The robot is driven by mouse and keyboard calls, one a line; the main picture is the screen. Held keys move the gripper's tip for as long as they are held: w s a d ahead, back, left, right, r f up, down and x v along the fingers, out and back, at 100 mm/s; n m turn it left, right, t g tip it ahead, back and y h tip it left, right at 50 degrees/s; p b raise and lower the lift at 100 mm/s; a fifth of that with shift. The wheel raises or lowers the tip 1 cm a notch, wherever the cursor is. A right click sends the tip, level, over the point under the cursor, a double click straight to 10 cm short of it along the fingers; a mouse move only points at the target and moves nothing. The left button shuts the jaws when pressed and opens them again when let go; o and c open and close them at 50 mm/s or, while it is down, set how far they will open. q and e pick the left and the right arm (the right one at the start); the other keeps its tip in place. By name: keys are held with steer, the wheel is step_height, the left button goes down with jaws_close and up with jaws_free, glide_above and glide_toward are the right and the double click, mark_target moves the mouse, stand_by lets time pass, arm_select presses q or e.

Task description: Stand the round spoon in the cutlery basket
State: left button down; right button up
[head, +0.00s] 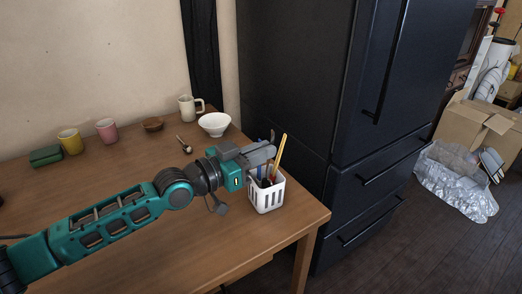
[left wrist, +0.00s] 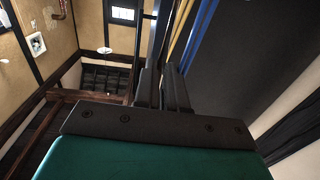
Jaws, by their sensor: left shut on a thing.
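The white slotted cutlery basket (head: 266,198) stands upright near the table's right edge. My left gripper (head: 270,152) is over the basket, and its fingers (left wrist: 163,82) are shut on a thin grey metal piece (left wrist: 158,35), which looks like the round spoon. A bit of it (head: 272,135) shows above the fingers in the head view. Its lower end is hidden, so I cannot tell how deep it reaches into the basket. Another spoon (head: 184,145) lies on the table in front of the white bowl. My right gripper is out of view.
Yellow sticks (head: 280,158) and blue and dark pieces stand in the basket. A white bowl (head: 214,124), a cream mug (head: 188,108), a brown dish (head: 153,125), pink (head: 107,131) and yellow (head: 70,141) cups line the back. A dark fridge (head: 300,80) stands right behind the table.

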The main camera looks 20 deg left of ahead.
arm_select(q)
steer(key=shift+f, duration=0.1)
steer(key=c, duration=1.1)
jaws_free()
steer(key=shift+p+v, duration=1.05)
steer(key=shift+v, duration=5.35)
